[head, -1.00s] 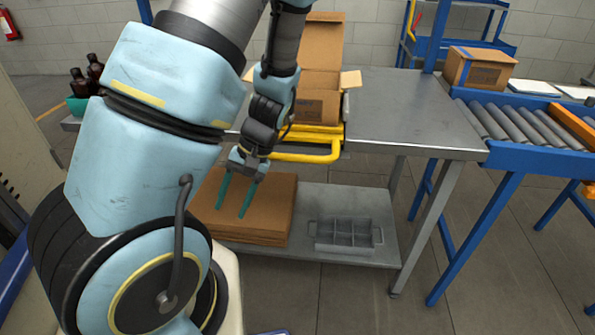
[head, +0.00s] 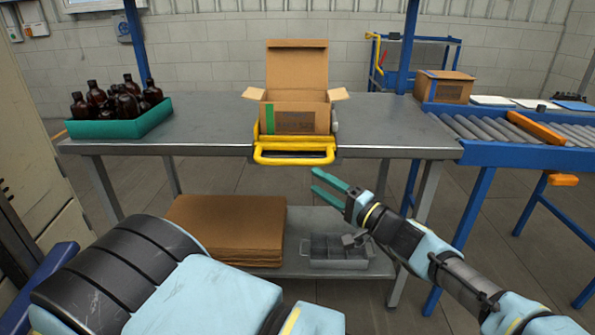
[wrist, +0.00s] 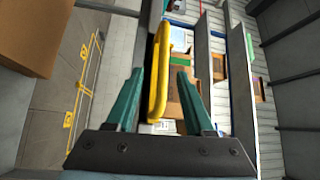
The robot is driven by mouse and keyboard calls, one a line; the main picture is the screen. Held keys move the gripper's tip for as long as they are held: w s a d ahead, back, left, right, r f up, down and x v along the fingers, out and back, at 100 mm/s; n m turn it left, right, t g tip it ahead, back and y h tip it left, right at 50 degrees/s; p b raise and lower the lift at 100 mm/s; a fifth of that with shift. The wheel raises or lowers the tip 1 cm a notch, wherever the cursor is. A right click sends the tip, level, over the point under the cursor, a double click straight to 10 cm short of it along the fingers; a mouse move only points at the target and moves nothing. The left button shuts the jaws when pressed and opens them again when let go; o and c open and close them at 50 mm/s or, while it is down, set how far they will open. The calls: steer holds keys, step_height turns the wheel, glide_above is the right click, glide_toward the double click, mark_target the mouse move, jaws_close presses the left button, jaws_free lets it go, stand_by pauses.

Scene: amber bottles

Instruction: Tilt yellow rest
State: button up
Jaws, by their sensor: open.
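The yellow rest (head: 294,157), a yellow frame with a bar across its front, sits at the front edge of the metal table. An open cardboard box (head: 303,121) stands upright on it, with its flaps spread. My gripper (head: 314,181) is open and empty, below and to the right of the yellow bar in the head view, its teal fingers pointing left. In the wrist view the yellow bar (wrist: 161,72) shows in the gap between my two fingers (wrist: 158,78). No contact shows, and the exact depth between bar and fingers is unclear.
A teal tray (head: 120,129) of amber bottles (head: 124,103) stands at the table's left. Flat cardboard (head: 225,225) and a grey divided crate (head: 340,262) lie on the lower shelf. A blue-framed roller conveyor (head: 510,155) is at the right. The tabletop (head: 390,130) right of the box is clear.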

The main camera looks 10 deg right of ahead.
mark_target(294, 162)
steer(key=x, duration=0.3)
steer(key=p+x, duration=0.1)
steer(key=x, duration=0.2)
steer(key=p+x, duration=0.1)
steer(key=x, duration=0.3)
steer(key=shift+w+d+r, duration=0.15)
steer(key=shift+d+r, duration=0.2)
steer(key=shift+d, duration=0.05)
jaws_close()
stand_by(1.0)
